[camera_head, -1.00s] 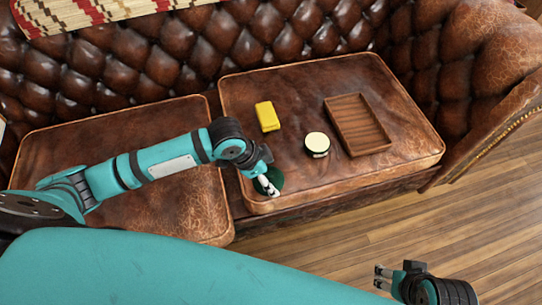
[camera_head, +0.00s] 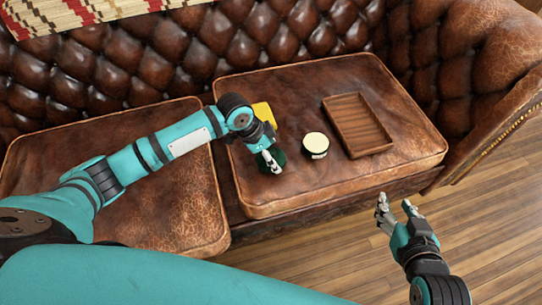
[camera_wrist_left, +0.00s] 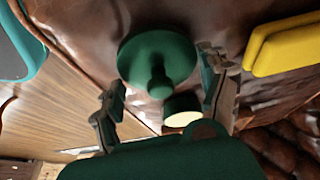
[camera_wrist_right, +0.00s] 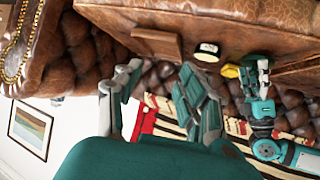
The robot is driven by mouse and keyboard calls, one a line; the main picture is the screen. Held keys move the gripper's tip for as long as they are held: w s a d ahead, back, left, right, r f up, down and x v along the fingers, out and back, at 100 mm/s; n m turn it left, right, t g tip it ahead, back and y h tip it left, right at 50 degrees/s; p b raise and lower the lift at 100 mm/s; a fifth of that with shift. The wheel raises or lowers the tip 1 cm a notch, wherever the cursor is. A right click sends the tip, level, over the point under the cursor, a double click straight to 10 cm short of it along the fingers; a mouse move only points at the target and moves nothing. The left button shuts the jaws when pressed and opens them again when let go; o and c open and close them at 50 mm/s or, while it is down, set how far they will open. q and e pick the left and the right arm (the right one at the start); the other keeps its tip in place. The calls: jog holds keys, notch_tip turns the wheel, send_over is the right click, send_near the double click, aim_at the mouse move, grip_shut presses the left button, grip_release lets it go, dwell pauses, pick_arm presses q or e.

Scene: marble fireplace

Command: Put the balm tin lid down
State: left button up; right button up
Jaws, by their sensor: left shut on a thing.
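The balm tin lid, a dark green disc with a knob (camera_wrist_left: 155,50), is held by my left gripper (camera_head: 272,160), over the front left part of the right seat cushion. In the head view the gripper hides much of the lid (camera_head: 279,155). I cannot tell whether the lid touches the leather. The round balm tin (camera_head: 315,146), dark green with a cream top, stands open just right of the lid; it also shows in the left wrist view (camera_wrist_left: 182,110) and right wrist view (camera_wrist_right: 207,52). My right gripper (camera_head: 397,207) is open and empty, off the sofa's front edge.
A brown ridged wooden tray (camera_head: 357,125) lies right of the tin. A yellow block (camera_head: 264,112) lies behind my left gripper, partly hidden by it. The tufted backrest (camera_head: 290,35) rises behind. The cushion's front strip (camera_head: 340,185) is clear.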

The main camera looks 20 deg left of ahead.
pick_arm(q)
jog(key=shift+f, duration=0.3)
pick_arm(e)
jog(key=shift+w+a+r+t, duration=0.15)
jog(key=shift+w+r+t, duration=0.25)
jog(key=shift+r, duration=0.15)
pick_arm(q)
jog(key=shift+f, duration=0.1)
pick_arm(e)
jog(key=shift+f, duration=0.1)
pick_arm(q)
jog(key=o, duration=0.9)
jog(key=shift+o, duration=0.2)
pick_arm(e)
jog(key=shift+s, duration=0.1)
jog(key=shift+f, duration=0.1)
